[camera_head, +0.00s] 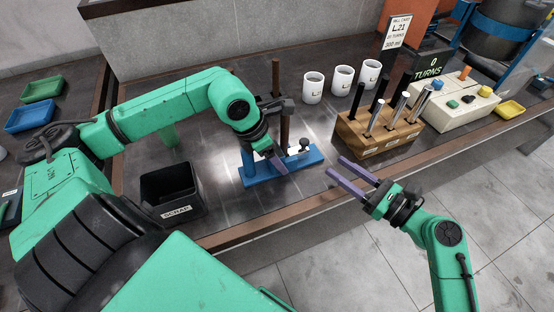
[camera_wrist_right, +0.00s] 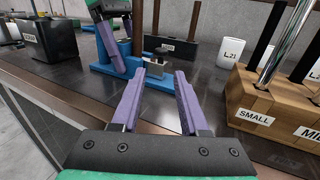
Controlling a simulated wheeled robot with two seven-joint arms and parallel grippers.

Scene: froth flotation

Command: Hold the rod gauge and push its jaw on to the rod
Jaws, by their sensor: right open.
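The blue gauge (camera_head: 300,160) stands on the dark bench with a small dark knob (camera_head: 304,146) at its right end. It also shows in the right wrist view (camera_wrist_right: 155,80). My left gripper (camera_head: 276,163) is over the middle of the blue gauge, its purple fingers pointing down. I cannot tell whether it grips it. A brown rod (camera_head: 285,127) stands upright just behind it. My right gripper (camera_head: 352,174) is open and empty, right of the gauge near the bench's front edge. In the right wrist view its fingers (camera_wrist_right: 158,98) are apart, short of the gauge.
A wooden block (camera_head: 360,142) holding several dark and metal rods stands to the right. Three white cups (camera_head: 342,80) stand at the back. A black scrap bin (camera_head: 171,190) is at the left. A TURNS counter box (camera_head: 458,106) is farther right. Bare bench lies between gauge and block.

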